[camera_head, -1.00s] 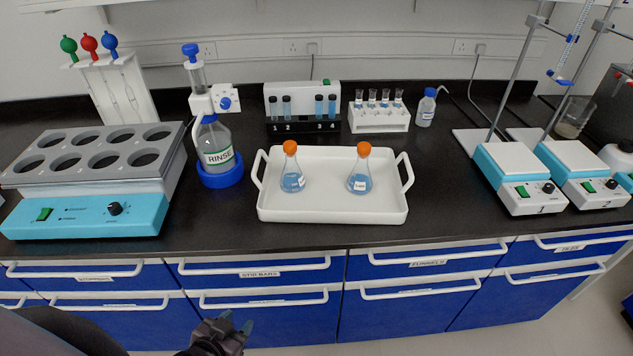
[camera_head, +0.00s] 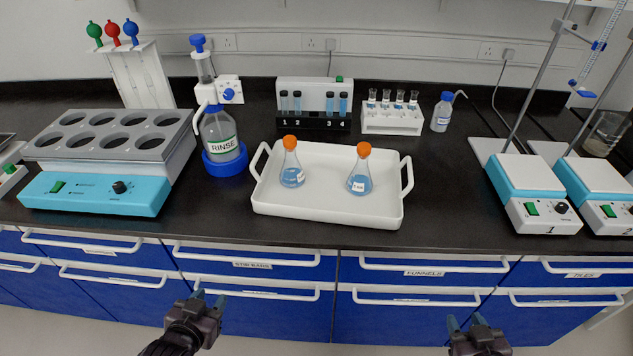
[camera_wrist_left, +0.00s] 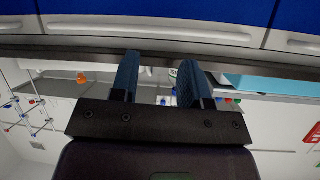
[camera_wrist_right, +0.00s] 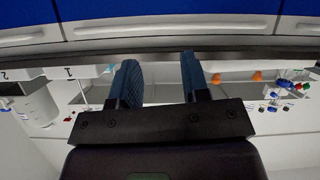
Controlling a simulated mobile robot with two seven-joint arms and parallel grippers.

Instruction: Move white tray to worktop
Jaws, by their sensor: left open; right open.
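The white tray (camera_head: 325,211) lies flat on the black worktop (camera_head: 440,210), near its front edge in the middle. It has a raised handle at each side. Two conical flasks with orange stoppers and blue liquid stand in it, one left (camera_head: 291,175) and one right (camera_head: 360,183). My left gripper (camera_head: 209,301) is open and empty, in front of the drawers, below and left of the tray. My right gripper (camera_head: 467,324) is open and empty, below and right of the tray. Both wrist views show parted fingers with nothing between them, at left (camera_wrist_left: 155,82) and right (camera_wrist_right: 160,82).
A stirrer (camera_head: 530,190) stands right, with bare worktop between.

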